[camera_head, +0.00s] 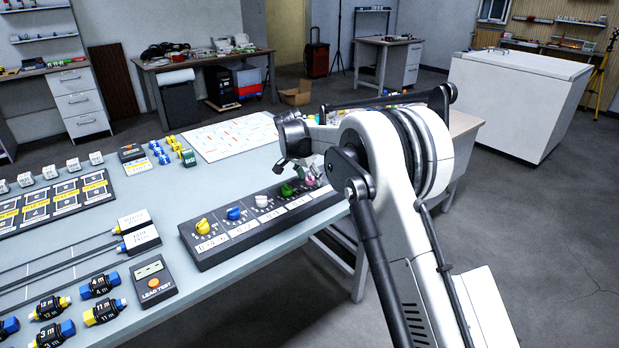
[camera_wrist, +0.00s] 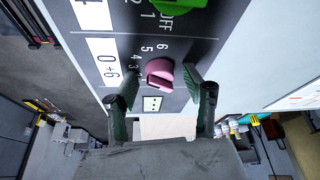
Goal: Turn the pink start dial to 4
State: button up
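The pink start dial (camera_wrist: 160,72) sits on a dark panel in the wrist view, with printed numbers along one side; 6, 5, 4 and 3 can be made out. My gripper (camera_wrist: 156,84) has its two fingers apart, one on each side of the pink dial. I cannot tell whether either finger touches it. In the head view my gripper (camera_head: 302,168) is over the right end of the dial panel (camera_head: 215,262). The pink dial (camera_head: 309,180) is partly hidden there by my gripper. Its exact pointer setting is unclear.
A green dial (camera_wrist: 180,5) is close beside the pink one. White (camera_head: 262,201), blue (camera_head: 234,213) and yellow (camera_head: 202,226) dials line the same panel. A white label reading 0÷6 (camera_wrist: 106,65) lies beside the pink dial. A white sheet (camera_head: 230,137) lies behind the panel.

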jog(key=shift+r, duration=0.1)
jog(key=v, duration=1.1)
jog(key=shift+s+r, duration=0.15)
jog(key=shift+r, duration=0.25)
